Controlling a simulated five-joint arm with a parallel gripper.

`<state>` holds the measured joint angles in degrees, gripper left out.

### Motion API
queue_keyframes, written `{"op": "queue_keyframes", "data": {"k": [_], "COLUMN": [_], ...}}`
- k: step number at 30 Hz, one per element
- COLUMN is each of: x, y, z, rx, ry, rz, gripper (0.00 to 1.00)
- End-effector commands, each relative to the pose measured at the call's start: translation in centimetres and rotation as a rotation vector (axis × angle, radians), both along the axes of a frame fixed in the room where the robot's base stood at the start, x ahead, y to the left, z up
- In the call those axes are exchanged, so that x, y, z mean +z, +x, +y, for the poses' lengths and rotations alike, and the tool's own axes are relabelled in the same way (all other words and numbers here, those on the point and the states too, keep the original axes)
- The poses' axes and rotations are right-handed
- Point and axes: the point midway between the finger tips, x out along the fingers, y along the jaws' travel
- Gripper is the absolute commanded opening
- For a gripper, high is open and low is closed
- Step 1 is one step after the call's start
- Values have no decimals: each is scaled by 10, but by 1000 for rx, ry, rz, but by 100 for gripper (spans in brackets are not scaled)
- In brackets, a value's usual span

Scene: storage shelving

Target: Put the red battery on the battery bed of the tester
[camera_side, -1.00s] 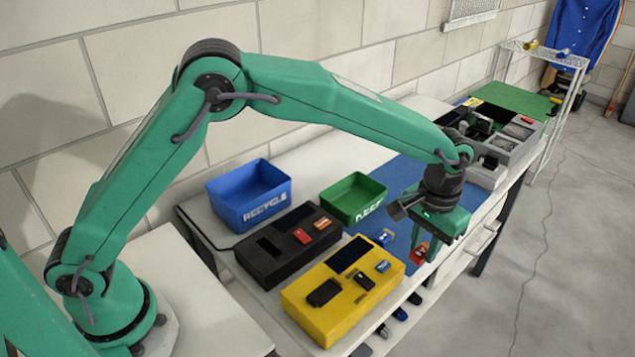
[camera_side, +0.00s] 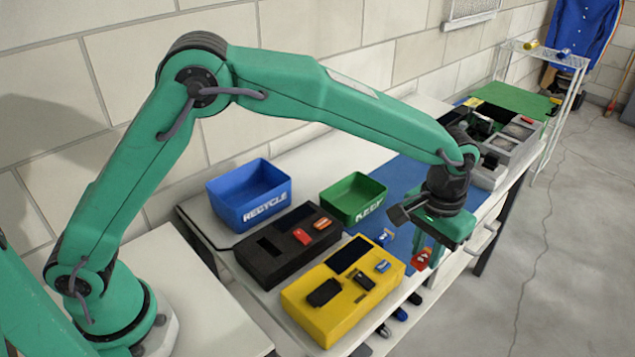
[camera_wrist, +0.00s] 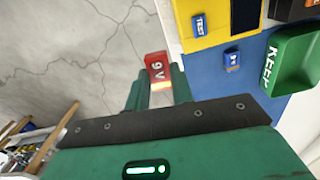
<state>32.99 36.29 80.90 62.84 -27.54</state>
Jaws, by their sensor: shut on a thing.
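My gripper (camera_side: 427,252) is shut on the red battery (camera_side: 420,261), which hangs below the fingers near the table's front edge, to the right of the yellow tester. In the wrist view my gripper (camera_wrist: 155,92) holds the red battery (camera_wrist: 154,66), marked 9V, between its fingertips, with grey floor behind it. The yellow tester (camera_side: 325,322) has a dark screen, dark recessed parts and a blue button on top; it also shows in the wrist view (camera_wrist: 215,38). I cannot tell which dark part is the battery bed.
A black box (camera_side: 262,270) with red and orange parts stands behind the yellow tester. A blue RECYCLE bin (camera_side: 250,195) and a green KEEP bin (camera_side: 354,200) are behind. A small blue battery (camera_side: 385,237) lies on the blue mat (camera_side: 395,180). Grey equipment stands farther back.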

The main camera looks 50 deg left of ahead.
Motion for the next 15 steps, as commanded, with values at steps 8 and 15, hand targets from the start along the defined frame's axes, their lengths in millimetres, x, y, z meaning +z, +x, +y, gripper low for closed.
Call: {"op": "queue_keyframes", "data": {"k": [8,15], "x": [11,29], "y": [-21,-64], "z": [-3,-3], "rx": [5,21], "ry": [-1,-1], "rz": [-1,-1], "gripper": [1,1]}}
